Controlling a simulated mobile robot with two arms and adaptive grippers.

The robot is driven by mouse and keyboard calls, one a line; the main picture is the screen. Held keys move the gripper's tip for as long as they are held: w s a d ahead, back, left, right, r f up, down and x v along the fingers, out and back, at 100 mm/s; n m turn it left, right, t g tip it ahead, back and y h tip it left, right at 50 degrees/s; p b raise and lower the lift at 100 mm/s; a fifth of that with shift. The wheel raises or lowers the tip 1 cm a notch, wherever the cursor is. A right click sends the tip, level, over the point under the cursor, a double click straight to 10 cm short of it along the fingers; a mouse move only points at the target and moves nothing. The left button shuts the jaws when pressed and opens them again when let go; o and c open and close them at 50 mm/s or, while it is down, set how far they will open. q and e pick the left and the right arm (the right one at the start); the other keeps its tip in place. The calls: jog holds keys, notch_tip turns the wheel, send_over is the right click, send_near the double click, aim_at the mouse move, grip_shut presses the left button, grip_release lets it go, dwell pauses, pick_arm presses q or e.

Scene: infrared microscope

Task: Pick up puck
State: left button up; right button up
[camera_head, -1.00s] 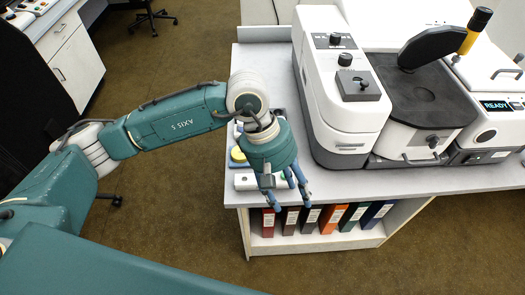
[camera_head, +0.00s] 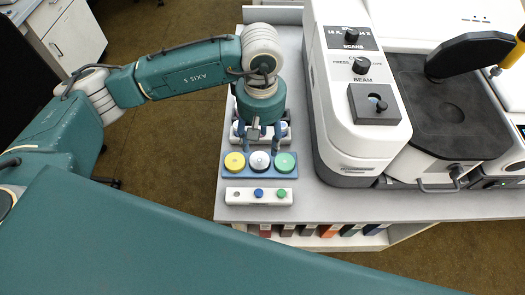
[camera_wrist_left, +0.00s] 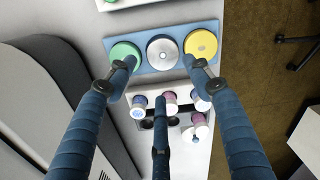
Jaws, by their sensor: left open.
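Three round pucks sit in a row in a blue tray (camera_head: 228,174) on the bench. They are a yellow puck (camera_head: 235,162), a silver-white puck (camera_head: 259,161) and a green puck (camera_head: 284,162). In the left wrist view the green puck (camera_wrist_left: 124,52) is left, the silver puck (camera_wrist_left: 162,51) central and the yellow puck (camera_wrist_left: 201,44) right. My left gripper (camera_head: 258,140) is open and empty at the back side of the tray, roughly in line with the silver puck. Its fingers (camera_wrist_left: 160,68) are spread in the left wrist view; contact with the tray cannot be told. My right gripper is not shown.
The white microscope housing (camera_head: 345,130) rises close on the right. The bench's left edge is near the tray.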

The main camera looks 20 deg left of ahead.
aim_at(259, 160)
pick_arm(q)
jog(key=f, duration=0.1)
jog(key=s+f, duration=0.1)
jog(key=f, duration=0.1)
jog(key=shift+f+p, duration=0.15)
jog(key=shift+p, duration=0.15)
jog(key=shift+w+f, duration=0.1)
jog(key=shift+f, duration=0.1)
jog(key=shift+w+a+f+p, duration=0.1)
jog(key=shift+f+p, duration=0.25)
jog(key=shift+f, duration=0.05)
jog(key=f, duration=0.1)
jog(key=f+p, duration=0.1)
jog(key=f, duration=0.1)
jog(key=shift+w+a+f, duration=0.1)
jog(key=shift+a+f, duration=0.1)
jog(key=shift+f, duration=0.4)
jog(key=shift+s+f, duration=0.15)
jog(key=shift+s, duration=0.15)
jog(key=shift+o, duration=1.1)
jog(key=shift+w+f, duration=0.1)
jog(key=shift+f, duration=0.05)
jog(key=shift+w, duration=0.2)
jog(key=c, duration=1.2)
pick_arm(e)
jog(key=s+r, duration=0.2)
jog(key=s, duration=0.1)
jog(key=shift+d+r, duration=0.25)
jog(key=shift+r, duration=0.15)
